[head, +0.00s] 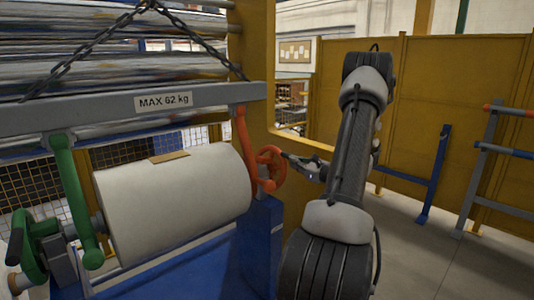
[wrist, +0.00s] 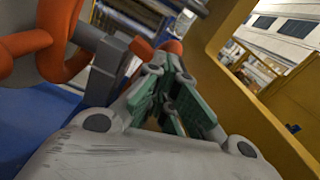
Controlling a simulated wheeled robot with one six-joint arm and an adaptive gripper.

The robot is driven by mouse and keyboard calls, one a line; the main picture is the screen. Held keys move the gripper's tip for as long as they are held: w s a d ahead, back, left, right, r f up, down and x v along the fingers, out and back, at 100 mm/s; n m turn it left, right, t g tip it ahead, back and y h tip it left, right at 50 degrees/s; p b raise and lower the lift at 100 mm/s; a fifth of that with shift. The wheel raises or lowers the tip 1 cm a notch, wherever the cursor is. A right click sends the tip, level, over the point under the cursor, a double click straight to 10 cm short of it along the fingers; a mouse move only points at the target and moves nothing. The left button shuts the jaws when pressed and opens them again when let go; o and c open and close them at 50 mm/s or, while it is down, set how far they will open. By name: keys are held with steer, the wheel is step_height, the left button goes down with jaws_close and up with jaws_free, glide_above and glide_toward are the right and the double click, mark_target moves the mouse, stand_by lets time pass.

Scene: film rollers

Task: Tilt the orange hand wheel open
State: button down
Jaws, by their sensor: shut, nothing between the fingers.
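The orange hand wheel (head: 270,160) is at the right end of the white roll (head: 175,195), beside the orange hook arm (head: 243,140). My gripper (head: 288,156) points left at the wheel, close to its right side; I cannot tell whether they touch. In the wrist view my gripper (wrist: 168,75) has its green-padded fingers shut with nothing between them. Orange curved parts (wrist: 70,40), probably the wheel, are at the upper left there, beside a grey bracket. Another orange piece shows just behind the fingertips.
A grey lifting beam (head: 130,107) marked "MAX 62 kg" hangs on chains above the roll. A green hook arm (head: 72,190) and green wheel (head: 32,245) are at its left end. A yellow post (head: 258,60) stands behind the orange wheel. Open floor (head: 430,260) lies to the right.

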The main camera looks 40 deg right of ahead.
steer(key=shift+w+d+r, duration=0.1)
steer(key=shift+d+r, duration=0.05)
steer(key=shift+d, duration=0.3)
steer(key=shift+w+d+r, duration=0.1)
steer(key=shift+d+r, duration=0.05)
steer(key=shift+d, duration=0.5)
steer(key=shift+d+f, duration=0.25)
steer(key=shift+d, duration=0.45)
steer(key=shift+d+f, duration=0.2)
steer(key=shift+d, duration=0.7)
steer(key=shift+s+a+f, duration=0.1)
steer(key=shift+a+f, duration=0.15)
steer(key=shift+a, duration=0.7)
steer(key=s, duration=0.9)
steer(key=shift+d, duration=0.25)
